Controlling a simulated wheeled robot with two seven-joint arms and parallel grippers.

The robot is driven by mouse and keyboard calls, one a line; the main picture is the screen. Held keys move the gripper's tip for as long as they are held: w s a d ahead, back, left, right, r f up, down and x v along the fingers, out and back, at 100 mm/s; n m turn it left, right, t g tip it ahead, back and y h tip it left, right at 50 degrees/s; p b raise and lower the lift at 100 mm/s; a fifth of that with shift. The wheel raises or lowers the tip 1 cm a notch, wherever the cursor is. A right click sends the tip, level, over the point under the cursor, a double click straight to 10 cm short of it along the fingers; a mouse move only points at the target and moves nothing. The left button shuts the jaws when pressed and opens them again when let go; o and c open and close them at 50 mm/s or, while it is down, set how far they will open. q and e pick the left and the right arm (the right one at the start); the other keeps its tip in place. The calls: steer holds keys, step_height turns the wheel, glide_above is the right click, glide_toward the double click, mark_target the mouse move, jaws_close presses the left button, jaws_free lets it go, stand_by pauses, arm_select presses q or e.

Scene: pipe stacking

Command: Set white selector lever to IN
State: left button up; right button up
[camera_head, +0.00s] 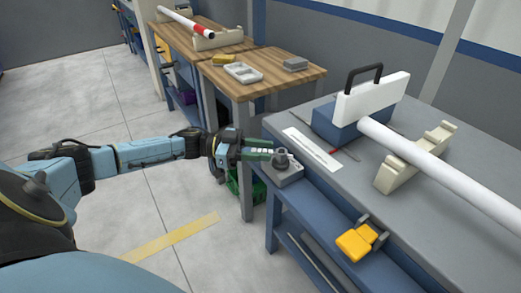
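A small grey selector box (284,176) with a dark round knob (282,160) sits at the near left corner of the grey bench. The white selector lever cannot be made out clearly; small pale marks show at my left gripper's fingers beside the knob. My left gripper (268,150) reaches in from the left, with its green and dark fingers level and their tips right at the knob. Whether they touch it, or are open or shut, is too small to tell. My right gripper is not in view.
A long white pipe (440,170) runs from a blue and white machine with a black handle (362,80) over a cream cradle (415,158). A yellow pedal-like part (355,243) juts from the bench front. A wooden table (262,75) stands behind. Floor is open at left.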

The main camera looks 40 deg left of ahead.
arm_select(q)
steer(key=shift+s+a, duration=0.2)
steer(key=shift+a, duration=0.15)
steer(key=p+v, duration=0.1)
steer(key=v, duration=1.1)
steer(key=shift+s+a, duration=0.2)
steer(key=shift+a, duration=0.05)
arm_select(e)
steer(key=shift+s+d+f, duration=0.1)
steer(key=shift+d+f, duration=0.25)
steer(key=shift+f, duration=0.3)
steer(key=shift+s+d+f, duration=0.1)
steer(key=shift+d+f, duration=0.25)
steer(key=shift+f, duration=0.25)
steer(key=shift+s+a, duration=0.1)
